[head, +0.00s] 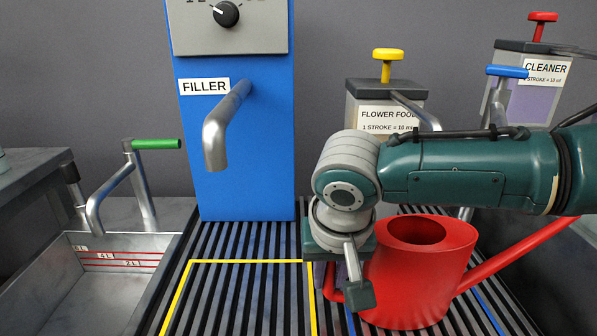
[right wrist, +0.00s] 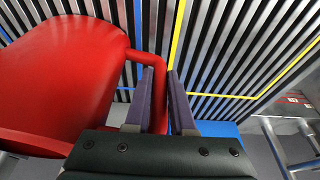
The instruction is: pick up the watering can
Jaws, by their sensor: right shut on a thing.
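The red watering can (head: 415,275) stands upright on the slatted grate at the right in the head view, its spout reaching up to the right. Its body also shows at the left of the right wrist view (right wrist: 60,75). My right gripper (head: 355,285) is at the can's left side, where the handle is. In the right wrist view my right gripper (right wrist: 168,95) has its two fingers on either side of the red handle (right wrist: 160,70), shut on it. In the head view my arm hides part of the handle. My left gripper is not in view.
A blue filler (head: 235,140) with a grey spout stands at the back. The flower food dispenser (head: 385,105) and the cleaner dispenser (head: 530,80) stand behind my right arm. A metal basin (head: 85,300) with a green-handled tap is at the left. The yellow-outlined grate area (head: 245,300) is clear.

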